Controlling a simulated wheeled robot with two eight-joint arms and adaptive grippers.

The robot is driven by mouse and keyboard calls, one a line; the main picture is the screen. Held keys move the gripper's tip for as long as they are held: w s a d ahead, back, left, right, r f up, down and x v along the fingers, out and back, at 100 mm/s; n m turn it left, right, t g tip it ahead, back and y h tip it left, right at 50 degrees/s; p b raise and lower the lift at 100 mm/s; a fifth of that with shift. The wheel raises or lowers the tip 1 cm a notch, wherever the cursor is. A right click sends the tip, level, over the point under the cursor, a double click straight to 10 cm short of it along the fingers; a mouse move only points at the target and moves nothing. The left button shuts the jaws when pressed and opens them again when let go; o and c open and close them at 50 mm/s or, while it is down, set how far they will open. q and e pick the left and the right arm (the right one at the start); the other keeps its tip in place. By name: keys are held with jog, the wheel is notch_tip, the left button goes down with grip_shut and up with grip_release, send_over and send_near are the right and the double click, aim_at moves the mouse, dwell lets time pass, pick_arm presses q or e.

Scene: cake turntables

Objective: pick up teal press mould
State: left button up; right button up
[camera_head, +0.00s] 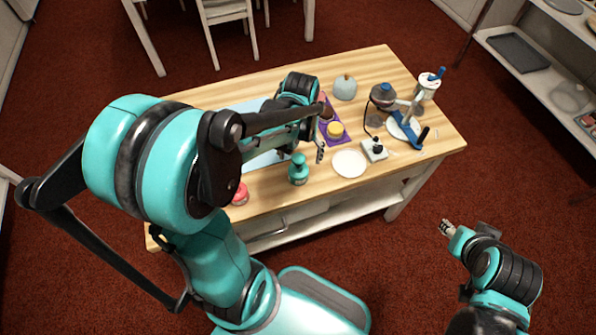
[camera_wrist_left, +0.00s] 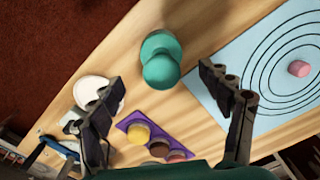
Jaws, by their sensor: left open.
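The teal press mould (camera_head: 299,170) stands on the wooden table near its front edge, with a round knob on top. In the left wrist view the mould (camera_wrist_left: 160,60) shows from above, between and just beyond the fingertips. My left gripper (camera_wrist_left: 163,78) is open and empty, with its fingers spread to either side of the mould in that view. No contact with the mould shows. My right gripper (camera_head: 447,229) is off the table at the lower right, far from the mould. It is too small to tell its jaw state.
A purple tray (camera_wrist_left: 126,123) with small round cakes and a white plate (camera_head: 349,163) lie right of the mould in the head view. A pale blue mat (camera_wrist_left: 225,68) with dark rings carries a pink piece (camera_wrist_left: 298,68). A small white device (camera_head: 374,150) stands beside the plate.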

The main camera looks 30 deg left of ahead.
aim_at(298, 168)
pick_arm(q)
jog(key=f+b, duration=0.1)
jog(key=f, duration=0.2)
jog(key=f+b, duration=0.1)
jog(key=f, duration=0.1)
jog(key=shift+s+a+b, duration=0.1)
jog(key=shift+s+b, duration=0.2)
jog(key=shift+s, duration=0.05)
jog(key=c, duration=1.4)
jog(key=shift+o, duration=0.2)
jog(key=shift+r, duration=0.2)
